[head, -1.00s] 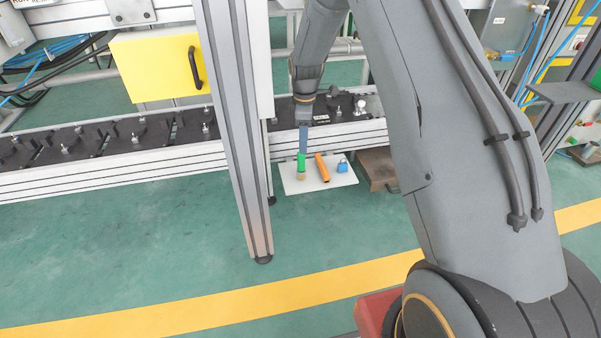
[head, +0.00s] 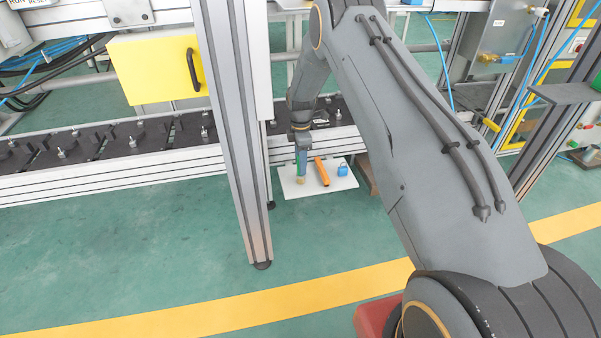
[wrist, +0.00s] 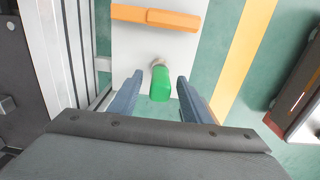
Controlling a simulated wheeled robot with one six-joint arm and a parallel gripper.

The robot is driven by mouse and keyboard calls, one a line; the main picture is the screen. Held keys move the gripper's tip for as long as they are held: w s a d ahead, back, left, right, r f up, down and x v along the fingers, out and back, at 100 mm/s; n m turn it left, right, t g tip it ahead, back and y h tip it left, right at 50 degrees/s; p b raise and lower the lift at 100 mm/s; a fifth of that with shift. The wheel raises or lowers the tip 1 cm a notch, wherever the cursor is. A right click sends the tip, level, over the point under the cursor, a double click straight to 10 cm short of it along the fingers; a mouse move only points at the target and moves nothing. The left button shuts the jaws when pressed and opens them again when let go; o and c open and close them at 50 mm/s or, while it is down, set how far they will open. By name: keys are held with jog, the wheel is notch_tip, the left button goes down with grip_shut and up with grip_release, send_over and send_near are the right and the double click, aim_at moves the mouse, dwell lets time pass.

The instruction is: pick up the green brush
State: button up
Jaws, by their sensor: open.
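The green brush (wrist: 160,84) lies on a small white shelf (wrist: 130,44); in the wrist view its green handle is toward me and its tan end points away. My gripper (wrist: 158,82) is open, with one blue finger on each side of the green handle. I see no clear contact between the fingers and the brush. In the head view my gripper (head: 301,170) is low over the left part of the shelf and covers much of the brush (head: 300,179).
An orange tool (head: 322,172) and a blue padlock-like item (head: 342,170) lie right of the brush on the shelf. A grey upright post (head: 240,140) stands just left of the shelf. The black fixture rail (head: 150,137) runs behind.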

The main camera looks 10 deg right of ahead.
notch_tip(320, 180, down, 2)
jog(key=shift+f, duration=0.1)
grip_shut()
jog(key=shift+r+p, duration=1.05)
jog(key=shift+r, duration=4.1)
